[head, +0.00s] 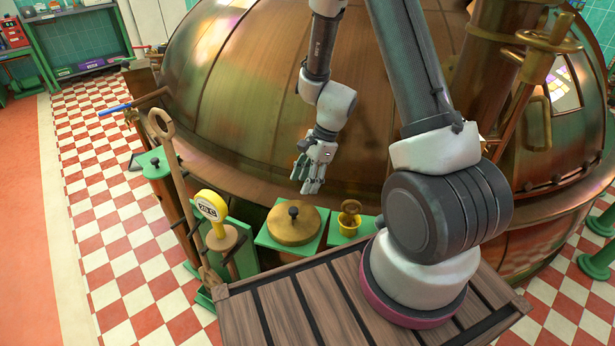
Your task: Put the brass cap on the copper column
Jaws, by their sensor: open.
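A round brass cap (292,225) with a black knob on top lies on a green stand in front of the big copper kettle. My gripper (307,188) hangs above and slightly right of the cap's knob, with its fingers pointing down. It is open and empty, and a gap shows between it and the knob. A thick upright copper column (497,45) rises at the upper right. Its top is out of view, and part of it is behind brass fittings.
The copper kettle (240,75) fills the back. My wooden deck is in front. The checkered floor (110,230) at left is clear.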

